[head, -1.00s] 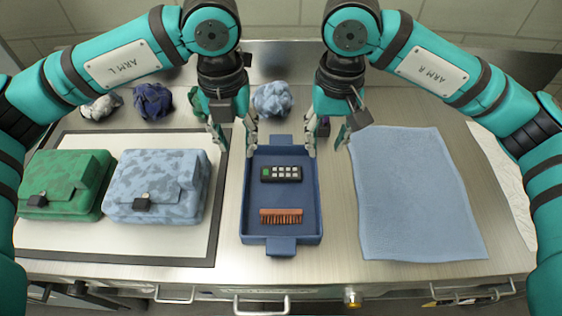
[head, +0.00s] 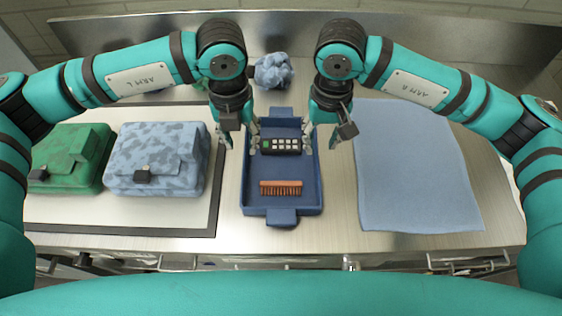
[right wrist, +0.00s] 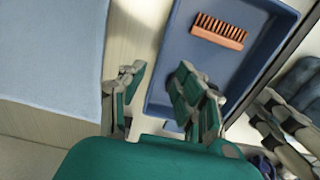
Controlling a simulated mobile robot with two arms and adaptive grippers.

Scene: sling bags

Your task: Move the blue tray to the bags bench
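The blue tray (head: 283,205) lies on the metal bench in the middle of the head view, with a tab at each end. It holds a black keypad-like box (head: 281,146) and an orange-brown brush (head: 281,187). My left gripper (head: 240,142) is open at the tray's left wall, one finger outside and one inside. My right gripper (head: 321,141) is open around the right wall in the same way. In the right wrist view its fingers (right wrist: 158,95) stand apart on either side of the tray wall (right wrist: 154,70). Neither visibly grips the wall.
On the left, a green bag (head: 72,158) and a pale blue camouflage bag (head: 157,160) lie on a dark-bordered white mat (head: 120,212). A blue cloth (head: 420,180) lies right of the tray. Drawer handles line the bench front.

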